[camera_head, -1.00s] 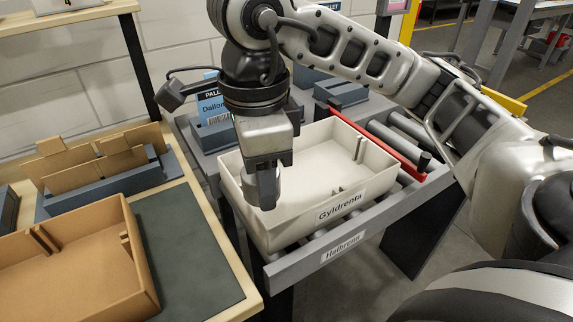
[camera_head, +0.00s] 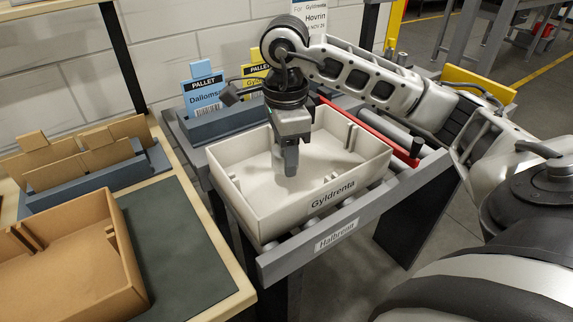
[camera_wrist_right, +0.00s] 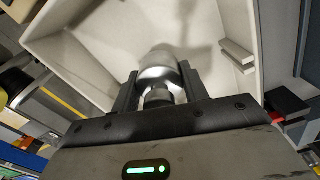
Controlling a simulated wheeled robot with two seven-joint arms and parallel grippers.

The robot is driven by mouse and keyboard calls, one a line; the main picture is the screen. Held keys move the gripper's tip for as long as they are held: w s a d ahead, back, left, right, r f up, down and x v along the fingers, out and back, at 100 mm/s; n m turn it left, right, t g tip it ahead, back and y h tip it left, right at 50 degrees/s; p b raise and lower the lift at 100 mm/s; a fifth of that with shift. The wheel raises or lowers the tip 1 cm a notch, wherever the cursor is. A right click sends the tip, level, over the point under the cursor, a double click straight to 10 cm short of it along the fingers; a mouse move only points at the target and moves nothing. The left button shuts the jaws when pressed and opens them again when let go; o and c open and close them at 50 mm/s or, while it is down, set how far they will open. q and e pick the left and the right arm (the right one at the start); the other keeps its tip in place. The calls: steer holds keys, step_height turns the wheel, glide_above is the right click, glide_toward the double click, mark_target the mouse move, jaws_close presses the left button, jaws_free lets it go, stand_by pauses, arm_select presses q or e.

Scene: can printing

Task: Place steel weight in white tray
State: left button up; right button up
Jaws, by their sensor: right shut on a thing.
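The white tray (camera_head: 272,208), labelled "Gyldrenta", sits on a grey roller stand. My right gripper (camera_head: 288,172) points down inside the tray's outline, over its left-middle part. In the right wrist view my right gripper (camera_wrist_right: 160,92) is shut on the shiny steel weight (camera_wrist_right: 158,66), held between its two fingers with the tray's pale floor and walls beyond. In the head view the weight is mostly hidden by the fingers. I cannot tell whether the weight touches the tray floor. My left gripper is not in view.
A brown tray (camera_head: 118,250) and a grey holder with brown cards (camera_head: 85,162) are on the bench at left. A blue pallet card (camera_head: 203,92) stands behind the white tray. A red bar (camera_head: 375,135) runs along the rollers. Small dividers stick up along the white tray's walls.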

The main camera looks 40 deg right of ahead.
steer(key=shift+w+d+f, duration=0.1)
steer(key=shift+d+f, duration=0.1)
steer(key=shift+f, duration=1.55)
steer(key=shift+f, duration=0.2)
steer(key=o, duration=1.4)
step_height(320, 180, up, 12)
steer(key=shift+r+p, duration=0.2)
steer(key=shift+p, duration=0.75)
